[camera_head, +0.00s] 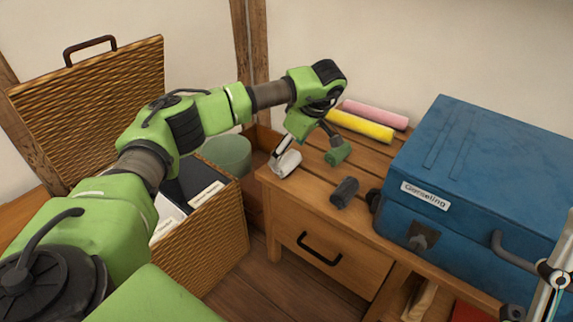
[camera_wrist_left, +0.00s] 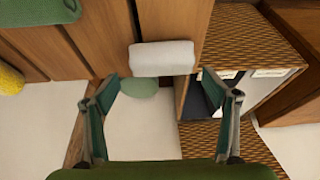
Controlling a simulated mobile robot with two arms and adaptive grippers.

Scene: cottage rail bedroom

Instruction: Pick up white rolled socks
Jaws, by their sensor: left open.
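The white rolled socks (camera_head: 289,164) lie near the left front corner of the wooden dresser top (camera_head: 283,187). In the left wrist view the white roll (camera_wrist_left: 162,58) lies crosswise, beyond the fingertips and between their lines. My left gripper (camera_head: 308,145) reaches over the dresser top, open and empty. In the left wrist view its fingers (camera_wrist_left: 160,86) are spread wide; no contact with the roll shows. In the head view one finger partly overlaps the roll. Metal parts at the right edge look like part of my right gripper (camera_head: 555,275); its jaws cannot be made out.
A green roll (camera_head: 339,153) and dark grey roll (camera_head: 345,192) lie nearby. Yellow (camera_head: 361,125) and pink (camera_head: 376,114) rolls lie behind. A blue case (camera_head: 470,170) fills the right side. An open wicker basket (camera_head: 215,245) stands left, beside a green round object (camera_head: 228,152).

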